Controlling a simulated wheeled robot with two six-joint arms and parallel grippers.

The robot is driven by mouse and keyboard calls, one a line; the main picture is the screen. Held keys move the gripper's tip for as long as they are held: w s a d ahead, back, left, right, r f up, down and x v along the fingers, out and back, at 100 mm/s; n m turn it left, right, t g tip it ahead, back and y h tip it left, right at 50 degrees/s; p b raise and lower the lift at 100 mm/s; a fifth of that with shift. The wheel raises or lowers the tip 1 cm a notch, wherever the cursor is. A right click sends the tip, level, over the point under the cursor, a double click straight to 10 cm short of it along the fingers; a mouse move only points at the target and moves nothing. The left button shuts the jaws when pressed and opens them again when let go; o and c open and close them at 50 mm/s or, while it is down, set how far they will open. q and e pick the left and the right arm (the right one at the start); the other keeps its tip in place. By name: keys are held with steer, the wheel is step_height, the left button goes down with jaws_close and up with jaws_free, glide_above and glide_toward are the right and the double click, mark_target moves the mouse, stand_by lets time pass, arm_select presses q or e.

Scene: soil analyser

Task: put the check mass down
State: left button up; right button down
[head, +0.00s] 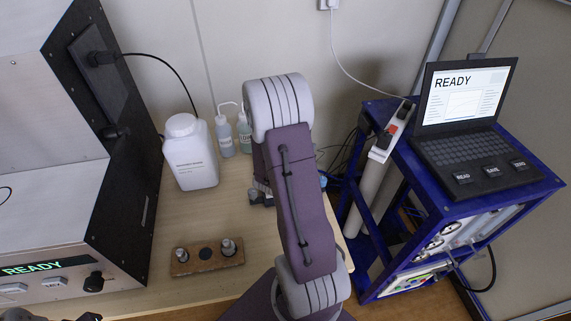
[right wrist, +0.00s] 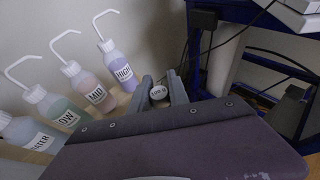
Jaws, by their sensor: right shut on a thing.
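My right gripper (right wrist: 163,92) is shut on the check mass (right wrist: 158,92), a small pale cylinder with a dark label on its top, between the two fingers. In the head view my right arm hides most of this gripper (head: 261,194), and the mass cannot be made out there. A brown block (head: 192,268) on the bench holds two small metal masses, at its left and right, with a dark empty round spot (head: 206,254) between them. The block is left of and nearer than my right gripper. A dark part at the bottom left edge may be my left gripper (head: 88,317).
A white jug (head: 190,155) and wash bottles (head: 226,140) stand at the back of the bench; several labelled bottles (right wrist: 98,92) are close left in the wrist view. The analyser (head: 60,240) is left; a blue cart (head: 455,205) with a laptop (head: 470,110) is right.

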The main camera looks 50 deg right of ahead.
steer(key=w+f, duration=0.1)
steer(key=w, duration=0.1)
steer(key=w+f, duration=0.2)
steer(key=w, duration=0.1)
steer(key=w+a+f, duration=0.1)
steer(key=w, duration=0.2)
steer(key=shift+a+f, duration=0.1)
steer(key=shift+f, duration=0.15)
step_height(320, 180, down, 3)
steer(key=shift+s+f, duration=0.15)
steer(key=shift+f, duration=0.4)
steer(key=shift+f+b, duration=0.1)
steer(key=shift+b, duration=0.3)
steer(key=c, duration=1.3)
jaws_free()
steer(key=shift+o, duration=0.2)
